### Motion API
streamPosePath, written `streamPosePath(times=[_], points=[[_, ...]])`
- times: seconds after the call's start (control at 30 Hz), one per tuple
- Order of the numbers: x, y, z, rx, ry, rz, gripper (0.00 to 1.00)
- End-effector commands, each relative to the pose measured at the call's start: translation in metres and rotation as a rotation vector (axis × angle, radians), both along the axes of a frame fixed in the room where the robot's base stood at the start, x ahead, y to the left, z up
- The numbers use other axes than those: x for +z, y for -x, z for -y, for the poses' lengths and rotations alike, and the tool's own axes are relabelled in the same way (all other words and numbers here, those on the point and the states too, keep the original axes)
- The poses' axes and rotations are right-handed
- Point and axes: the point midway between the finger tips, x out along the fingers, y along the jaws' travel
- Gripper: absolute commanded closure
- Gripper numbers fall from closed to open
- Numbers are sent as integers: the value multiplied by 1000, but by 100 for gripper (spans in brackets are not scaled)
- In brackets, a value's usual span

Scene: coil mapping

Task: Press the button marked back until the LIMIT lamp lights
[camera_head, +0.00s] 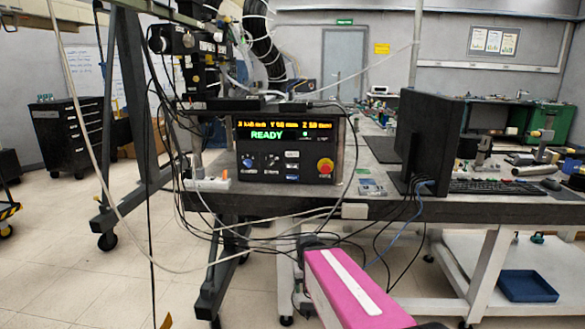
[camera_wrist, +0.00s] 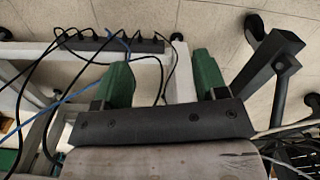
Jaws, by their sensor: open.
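The control box (camera_head: 287,190) stands on the bench, with its front panel facing me. Its display (camera_head: 284,129) shows a yellow row of X, Y and Z values in mm, with green READY below. Small buttons sit on the lower panel, including a blue one (camera_head: 292,178). Their labels are too small to read, so I cannot tell which is marked back. I cannot pick out the LIMIT lamp. My gripper (camera_wrist: 162,76) is open and empty in the wrist view, its two green fingers apart above the floor. The box is not visible in that view.
A red stop knob (camera_head: 325,165) on a yellow base is at the panel's right. A black monitor (camera_head: 433,140) and keyboard (camera_head: 510,187) stand to the right. Loose cables hang before the bench edge. A power strip (camera_wrist: 110,43) with cables shows near the fingers.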

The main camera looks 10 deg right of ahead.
Motion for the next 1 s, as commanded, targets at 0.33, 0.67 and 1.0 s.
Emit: streamPosePath(times=[0.33,0.67,1.0], points=[[0,0,0,0,0,0,76],[0,0,0,0,0,0,100],[0,0,0,0,0,0,100]])
